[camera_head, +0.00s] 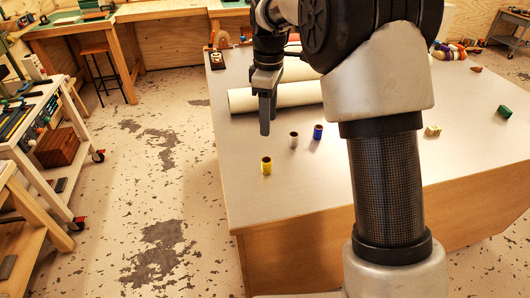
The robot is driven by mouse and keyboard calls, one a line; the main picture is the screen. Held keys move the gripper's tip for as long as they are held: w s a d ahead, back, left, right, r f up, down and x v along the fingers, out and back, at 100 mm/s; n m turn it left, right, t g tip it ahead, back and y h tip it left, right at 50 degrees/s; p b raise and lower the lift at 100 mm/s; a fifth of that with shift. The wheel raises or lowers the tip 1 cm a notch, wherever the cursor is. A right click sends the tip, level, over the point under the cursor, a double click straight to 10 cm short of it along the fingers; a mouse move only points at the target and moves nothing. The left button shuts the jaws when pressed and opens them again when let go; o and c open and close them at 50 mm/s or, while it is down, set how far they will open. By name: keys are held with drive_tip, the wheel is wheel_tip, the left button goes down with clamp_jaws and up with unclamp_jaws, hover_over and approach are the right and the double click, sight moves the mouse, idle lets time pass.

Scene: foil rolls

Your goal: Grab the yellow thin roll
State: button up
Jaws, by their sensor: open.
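A small yellow roll (266,166) stands upright on the grey tabletop (245,196) near its left front part, with a dark hollow top. My gripper (266,118) is above the table, pointing down, behind the yellow roll in the picture and apart from it. It is open with nothing seen between the fingers; they nearly overlap from this side. A white roll (293,140) and a blue roll (318,132) stand upright to the right of and behind the yellow one.
Large pale rolls (245,100) lie behind my gripper. A cream block (432,130) and a green block (504,111) are on the right of the table. My arm covers the table's middle. The tabletop left and front of the yellow roll is clear.

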approach(267, 165)
drive_tip(key=f, duration=0.2)
drive_tip(key=w+f, duration=0.1)
drive_tip(key=f, duration=0.2)
drive_tip(key=shift+w+d+f, duration=0.1)
drive_tip(key=shift+w+d, duration=0.05)
drive_tip(key=shift+d, duration=0.05)
drive_tip(key=shift+w+a+f, duration=0.15)
drive_tip(key=shift+f, duration=1.2)
drive_tip(key=shift+w+a+f, duration=0.1)
drive_tip(key=shift+f, duration=1.25)
drive_tip(key=c, duration=1.1)
